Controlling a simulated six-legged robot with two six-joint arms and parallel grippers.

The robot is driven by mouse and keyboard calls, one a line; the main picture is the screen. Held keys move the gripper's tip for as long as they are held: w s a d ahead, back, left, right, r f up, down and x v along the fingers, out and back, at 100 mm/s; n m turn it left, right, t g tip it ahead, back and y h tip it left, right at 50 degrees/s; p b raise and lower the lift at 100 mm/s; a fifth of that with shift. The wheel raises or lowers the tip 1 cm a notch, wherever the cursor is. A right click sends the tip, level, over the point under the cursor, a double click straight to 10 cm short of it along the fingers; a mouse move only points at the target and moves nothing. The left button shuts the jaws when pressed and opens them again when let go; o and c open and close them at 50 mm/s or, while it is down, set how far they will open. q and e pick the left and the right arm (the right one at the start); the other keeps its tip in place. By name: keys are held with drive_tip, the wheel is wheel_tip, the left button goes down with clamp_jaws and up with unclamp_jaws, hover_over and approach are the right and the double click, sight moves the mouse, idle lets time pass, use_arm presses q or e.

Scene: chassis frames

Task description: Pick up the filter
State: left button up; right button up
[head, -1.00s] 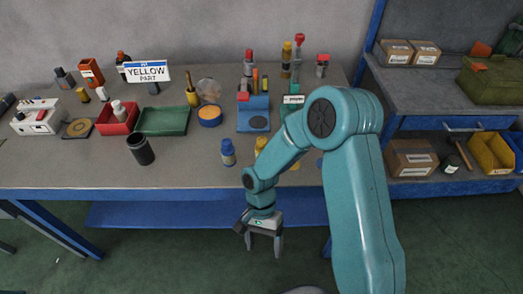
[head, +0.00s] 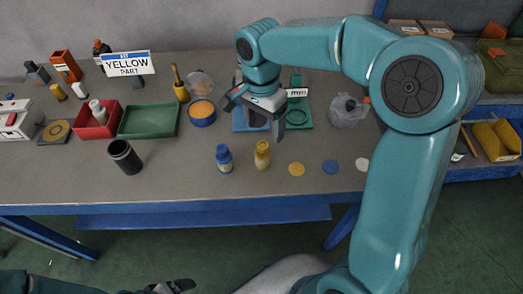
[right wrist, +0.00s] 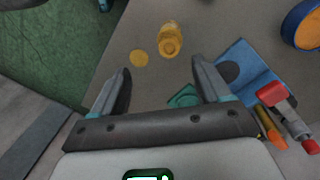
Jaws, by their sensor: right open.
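No part is labelled as a filter. A small yellow canister (head: 262,155) stands upright near the table's front edge, beside a blue one (head: 224,158); a black cylinder (head: 125,156) stands farther left. My right gripper (head: 257,113) is open and empty, pointing down above the blue mat (head: 240,121), behind the yellow canister. In the right wrist view the yellow canister (right wrist: 170,40) lies beyond the open fingertips, apart from them. My left gripper (head: 170,287) shows only partly at the bottom edge; its jaws are unclear.
A red bin (head: 97,128) and green tray (head: 148,122) sit at the left. Yellow (head: 297,169), blue (head: 330,167) and white (head: 362,165) discs lie along the front. A clear bag (head: 348,112) is at the right. The front-centre table is mostly clear.

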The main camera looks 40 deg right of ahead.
sight(263, 146)
drive_tip(key=shift+t, duration=0.5)
drive_tip(key=f, duration=0.7)
drive_tip(key=shift+w+a+f, duration=0.1)
drive_tip(key=shift+w+f, duration=0.15)
drive_tip(key=shift+f, duration=0.1)
drive_tip(key=shift+s+f, duration=0.1)
drive_tip(key=shift+f, duration=0.1)
wheel_tip(263, 146, down, 4)
drive_tip(key=shift+f+p, duration=0.25)
drive_tip(key=shift+p, duration=0.15)
use_arm(q)
drive_tip(key=shift+w+d+r, duration=0.1)
drive_tip(key=shift+w+r, duration=0.1)
drive_tip(key=shift+r, duration=0.15)
use_arm(e)
drive_tip(key=shift+f, duration=0.5)
drive_tip(key=c, duration=1.1)
